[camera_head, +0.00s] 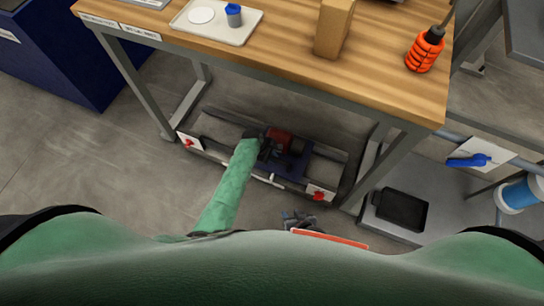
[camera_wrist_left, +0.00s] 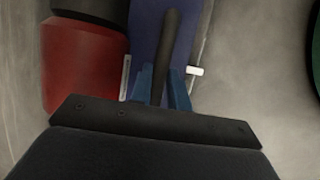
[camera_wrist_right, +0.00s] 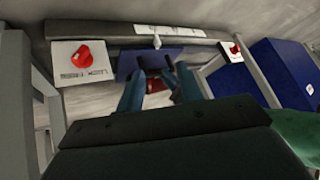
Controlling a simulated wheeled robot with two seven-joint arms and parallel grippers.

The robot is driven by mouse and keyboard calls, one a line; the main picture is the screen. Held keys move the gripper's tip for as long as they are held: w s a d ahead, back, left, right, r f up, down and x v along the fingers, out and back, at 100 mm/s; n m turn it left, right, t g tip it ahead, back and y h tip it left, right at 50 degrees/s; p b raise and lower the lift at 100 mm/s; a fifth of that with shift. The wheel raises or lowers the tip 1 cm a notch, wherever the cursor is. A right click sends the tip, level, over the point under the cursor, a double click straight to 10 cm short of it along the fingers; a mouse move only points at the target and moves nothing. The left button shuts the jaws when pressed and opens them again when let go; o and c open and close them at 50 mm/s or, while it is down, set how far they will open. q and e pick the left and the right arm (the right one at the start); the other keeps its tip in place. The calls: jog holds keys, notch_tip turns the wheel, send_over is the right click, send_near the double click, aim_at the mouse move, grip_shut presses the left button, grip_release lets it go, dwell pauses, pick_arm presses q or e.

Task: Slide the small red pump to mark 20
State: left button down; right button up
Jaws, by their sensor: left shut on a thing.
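The small red pump (camera_head: 280,138) sits on a blue-purple carriage plate (camera_head: 296,165) on the low rail unit under the workbench. My left gripper (camera_head: 264,150) is at the pump's left side. In the left wrist view, its blue fingers are shut on a dark bar-shaped handle (camera_wrist_left: 171,45), with the red pump body (camera_wrist_left: 82,65) beside it. A small white marker (camera_wrist_left: 194,71) sticks out at the plate's edge; mark numbers cannot be read. My right gripper (camera_wrist_right: 160,85) is open and empty, low in front of the rail, with part of the red pump (camera_wrist_right: 154,88) between its fingers.
White plates with red knobs (camera_head: 188,142) (camera_head: 319,196) stand at the rail's ends. Table legs (camera_head: 385,165) flank it. The wooden bench top (camera_head: 270,50) overhangs. A black tray (camera_head: 400,209) lies at right; a blue cabinet (camera_head: 70,50) stands at left.

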pick_arm(q)
jog(key=c, duration=1.3)
grip_release()
jog(key=shift+s+d, duration=0.15)
jog(key=shift+d, duration=0.2)
jog(key=shift+a+r, duration=0.25)
jog(key=shift+r, duration=0.15)
jog(key=p+v, duration=0.1)
jog(key=v, duration=0.6)
jog(key=shift+d, duration=0.1)
pick_arm(e)
jog(key=r, duration=0.4)
jog(key=shift+w, duration=0.3)
